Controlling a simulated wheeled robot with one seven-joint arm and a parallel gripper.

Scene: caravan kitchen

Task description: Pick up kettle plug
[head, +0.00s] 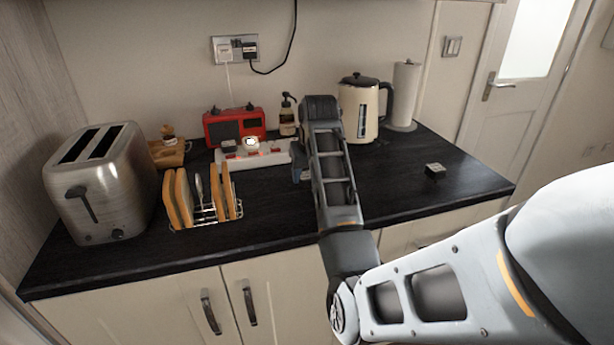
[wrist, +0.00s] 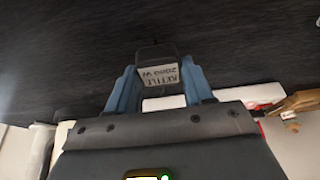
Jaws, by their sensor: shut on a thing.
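The kettle plug (wrist: 157,68) is a dark block with a white label reading "KETTLE 2000 W", upside down in the wrist view. My gripper (wrist: 159,82) has its two blue fingers shut on the plug's sides. Its height above the black worktop cannot be told. In the head view my gripper (head: 300,174) is mostly hidden behind my forearm, near the right end of the white power strip (head: 274,153), and the held plug is hidden. The cream kettle (head: 358,108) stands upright behind, to the right of my arm.
Another small dark block (head: 435,170) with a pale top lies on the right of the worktop (head: 400,185), with free room around it. A toast rack (head: 207,213), toaster (head: 104,185), red radio (head: 235,126), pump bottle (head: 288,116) and paper roll (head: 404,95) stand around.

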